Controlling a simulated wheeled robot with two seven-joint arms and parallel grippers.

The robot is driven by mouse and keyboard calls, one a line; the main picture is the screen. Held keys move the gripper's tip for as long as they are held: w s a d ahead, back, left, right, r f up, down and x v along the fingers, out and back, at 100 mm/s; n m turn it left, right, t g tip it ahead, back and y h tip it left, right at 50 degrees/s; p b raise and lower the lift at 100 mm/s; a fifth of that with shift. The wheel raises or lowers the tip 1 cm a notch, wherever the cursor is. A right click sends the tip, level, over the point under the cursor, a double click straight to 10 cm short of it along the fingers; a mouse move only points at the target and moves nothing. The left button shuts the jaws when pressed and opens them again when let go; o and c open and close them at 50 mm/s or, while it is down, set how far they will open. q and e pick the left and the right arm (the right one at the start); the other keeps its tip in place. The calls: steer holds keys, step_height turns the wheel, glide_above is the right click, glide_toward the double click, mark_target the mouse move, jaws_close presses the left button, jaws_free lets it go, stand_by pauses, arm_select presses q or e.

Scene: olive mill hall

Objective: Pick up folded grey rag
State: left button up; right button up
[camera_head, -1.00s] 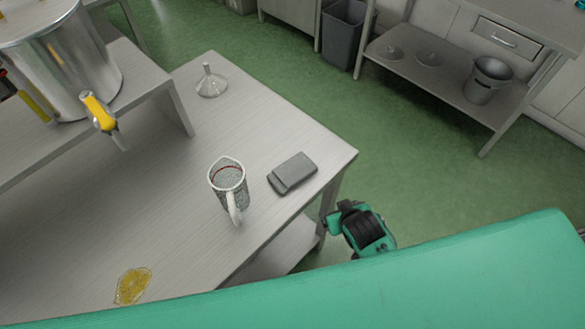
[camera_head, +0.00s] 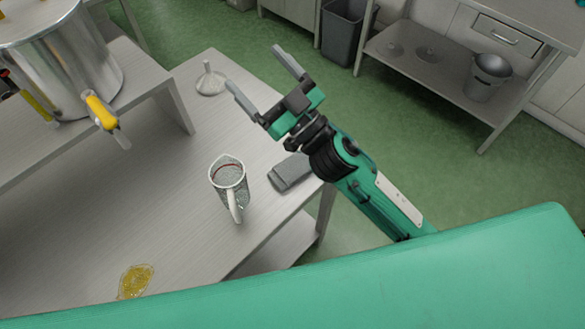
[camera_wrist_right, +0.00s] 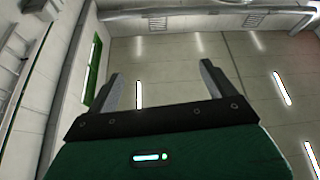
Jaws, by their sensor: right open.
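The folded grey rag (camera_head: 288,174) lies flat on the steel table (camera_head: 150,215) near its right edge in the head view. My right arm crosses above it and hides its right part. My right gripper (camera_head: 257,68) is open and empty, raised beyond the rag with its fingers pointing away from it. In the right wrist view the open fingers (camera_wrist_right: 163,88) have nothing between them, and only walls and a lit ceiling show behind. The rag is not in that view. My left gripper is not in view.
A measuring jug (camera_head: 229,183) stands just left of the rag. A steel tank (camera_head: 65,65) with a yellow-handled tap (camera_head: 101,112) stands on a raised shelf.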

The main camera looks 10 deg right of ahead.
steer(key=s+a+r+n+g+y, duration=0.2)
steer(key=s+a+n+g+y, duration=0.2)
steer(key=a+n+g+y, duration=0.5)
steer(key=s+a+f+n+g+h, duration=0.2)
steer(key=s+f+n+g+h, duration=0.25)
steer(key=n+g, duration=0.55)
steer(key=m+h, duration=0.5)
steer(key=h, duration=1.2)
glide_toward(293, 167)
steer(key=f+p, duration=0.2)
steer(key=f, duration=0.1)
steer(key=shift+w+a+f+g, duration=0.15)
steer(key=shift+a+g, duration=0.15)
steer(key=shift+a, duration=0.1)
steer(key=shift+f+p, duration=0.5)
steer(key=f, duration=0.1)
steer(key=f+p, duration=0.1)
steer(key=f, duration=0.1)
steer(key=shift+a+f+p, duration=0.25)
steer(key=shift+p, duration=0.05)
steer(key=shift+f, duration=0.5)
steer(key=c, duration=1.1)
